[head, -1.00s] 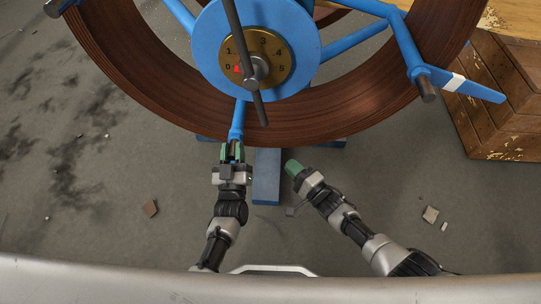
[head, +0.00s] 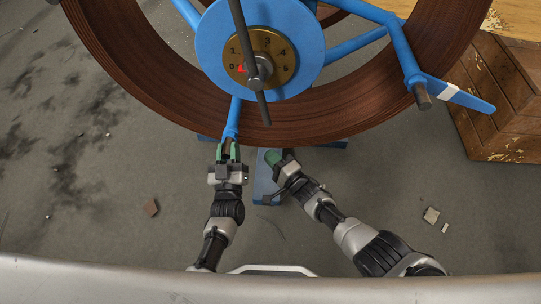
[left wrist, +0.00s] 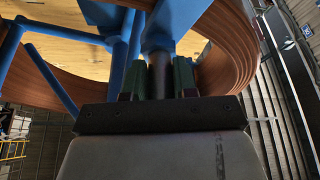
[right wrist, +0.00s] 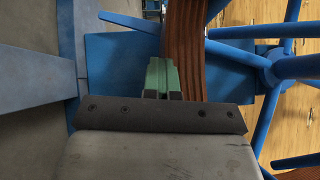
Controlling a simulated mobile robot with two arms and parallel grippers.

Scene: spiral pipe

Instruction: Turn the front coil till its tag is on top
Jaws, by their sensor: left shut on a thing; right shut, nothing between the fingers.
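The front coil (head: 345,122) is a large brown ring with a blue hub (head: 213,45) and blue spokes. A white tag (head: 448,90) is on the blue arm at its lower right, beyond the rim. My left gripper (head: 229,150) is shut on the end of the lower blue spoke (head: 234,119), below the hub; the left wrist view shows the fingers (left wrist: 158,78) around it. My right gripper (head: 272,157) is shut and empty, just below the ring's lower edge. In the right wrist view its fingers (right wrist: 162,77) are close beside the brown rim (right wrist: 184,50).
A brass dial (head: 283,62) with numbers and a red mark near 0 sits on the hub, behind a dark crank bar (head: 243,35). A blue stand foot (head: 264,188) lies below the coil. A wooden crate (head: 500,110) stands at right. Small debris lies on the floor.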

